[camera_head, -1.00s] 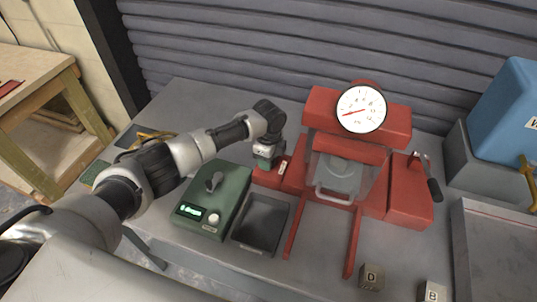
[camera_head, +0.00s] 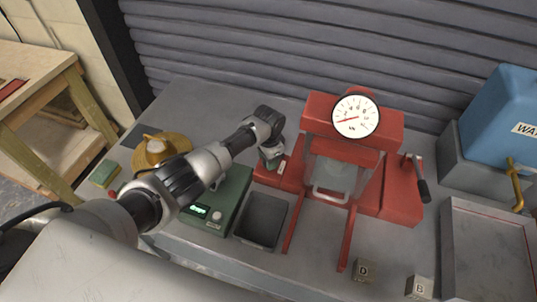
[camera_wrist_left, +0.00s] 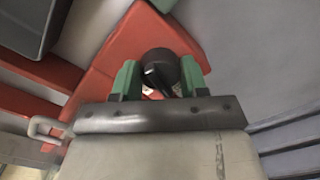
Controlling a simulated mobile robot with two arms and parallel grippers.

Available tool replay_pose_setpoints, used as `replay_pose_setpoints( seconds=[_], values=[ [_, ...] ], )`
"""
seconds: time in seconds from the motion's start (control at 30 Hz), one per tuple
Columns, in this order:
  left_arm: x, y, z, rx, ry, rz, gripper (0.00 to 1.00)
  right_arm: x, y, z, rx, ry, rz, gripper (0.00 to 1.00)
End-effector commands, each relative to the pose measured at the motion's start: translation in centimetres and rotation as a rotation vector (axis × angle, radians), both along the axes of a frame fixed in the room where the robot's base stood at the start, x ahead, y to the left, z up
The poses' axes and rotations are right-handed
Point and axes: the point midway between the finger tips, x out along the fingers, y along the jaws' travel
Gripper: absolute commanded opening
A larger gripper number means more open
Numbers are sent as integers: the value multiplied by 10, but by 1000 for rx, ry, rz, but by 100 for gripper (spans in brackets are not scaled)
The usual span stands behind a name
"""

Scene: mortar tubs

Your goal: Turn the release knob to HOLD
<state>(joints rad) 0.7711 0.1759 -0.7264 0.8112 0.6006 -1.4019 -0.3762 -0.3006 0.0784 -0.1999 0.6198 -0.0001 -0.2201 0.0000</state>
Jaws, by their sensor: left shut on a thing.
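The release knob (camera_wrist_left: 159,66) is a black round knob on a red base in the left wrist view. The red press (camera_head: 393,195) stands at the middle of the bench, its gauge needle pointing left. My left gripper (camera_head: 271,164), with green fingertips, is at the press's left red block. In the wrist view the fingers (camera_wrist_left: 158,82) are on both sides of the knob and shut on it. In the head view the gripper hides the knob. The HOLD marking cannot be read. My right gripper is not in view.
A green box (camera_head: 234,190) with a lit display and a dark tray (camera_head: 262,222) lie left of the press. Blocks D (camera_head: 363,271) and B (camera_head: 419,288) lie in front. A black-handled lever (camera_head: 422,190) is at right. A blue box (camera_head: 508,115) and grey tray (camera_head: 448,240) lie further right.

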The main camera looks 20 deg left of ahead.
Motion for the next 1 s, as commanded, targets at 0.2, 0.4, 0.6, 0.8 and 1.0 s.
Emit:
replay_pose_setpoints(
  seconds=[0.2,0.4,0.6,0.8,1.0],
  values=[
    [0,-1,2,0,-1,160,20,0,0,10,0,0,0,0],
    [1,0,2,0,-1,262,20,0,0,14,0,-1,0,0],
    [1,0,1,0,-1,315,20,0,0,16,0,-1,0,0],
    [1,0,1,0,-2,333,20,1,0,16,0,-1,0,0],
    [1,0,1,0,-2,334,20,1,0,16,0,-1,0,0]
  ],
)
